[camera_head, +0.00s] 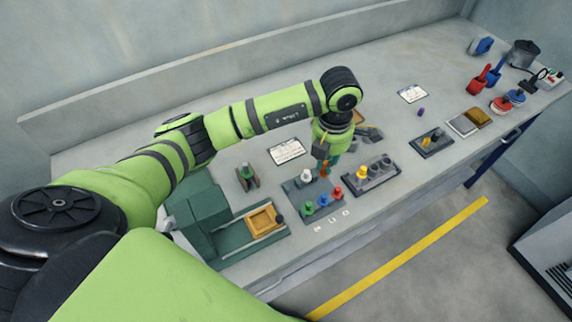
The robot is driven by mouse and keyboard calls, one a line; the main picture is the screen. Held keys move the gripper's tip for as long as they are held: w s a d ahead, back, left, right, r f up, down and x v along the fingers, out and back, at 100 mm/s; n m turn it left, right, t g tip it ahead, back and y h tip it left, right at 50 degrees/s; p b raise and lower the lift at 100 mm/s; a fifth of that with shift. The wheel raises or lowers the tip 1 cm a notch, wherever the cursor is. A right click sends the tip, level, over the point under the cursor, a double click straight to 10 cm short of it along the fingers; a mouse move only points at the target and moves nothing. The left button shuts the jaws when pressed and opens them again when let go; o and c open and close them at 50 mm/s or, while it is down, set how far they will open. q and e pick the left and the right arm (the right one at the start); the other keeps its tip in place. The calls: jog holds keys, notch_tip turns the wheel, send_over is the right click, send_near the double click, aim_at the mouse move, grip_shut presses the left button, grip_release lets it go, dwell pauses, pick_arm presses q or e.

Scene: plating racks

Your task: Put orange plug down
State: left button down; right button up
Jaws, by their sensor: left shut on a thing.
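My left arm reaches from the left across the bench, and its gripper (325,162) points down over the back right part of a dark plate (293,190). It is shut on a small orange plug (325,171), which shows at the fingertips. I cannot tell whether the plug touches the plate. Green (308,208), blue (323,200) and red (337,193) plugs stand along the plate's front, and a white plug (306,177) stands at its back. My right gripper is not in view.
A grey rack (382,180) with a yellow plug (362,173) stands right of the plate. A dark tray (445,147) lies further right. The bench's front edge is close to the plate.

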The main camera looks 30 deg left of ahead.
pick_arm(q)
jog(key=a+f+b, duration=0.1)
jog(key=a+f, duration=0.1)
jog(key=f, duration=0.1)
jog(key=s+a+f+b, duration=0.1)
jog(key=a+f, duration=0.2)
jog(key=s+a+f+b, duration=0.1)
jog(key=a+f, duration=0.1)
jog(key=f, duration=0.1)
jog(key=shift+s+a+b, duration=0.25)
jog(key=shift+a+b, duration=0.1)
jog(key=shift+b, duration=0.05)
jog(key=shift+r, duration=0.15)
jog(key=shift+f+b, duration=0.45)
jog(key=shift+f, duration=0.1)
jog(key=c, duration=1.2)
grip_release()
jog(key=shift+c, duration=0.2)
jog(key=shift+r, duration=0.1)
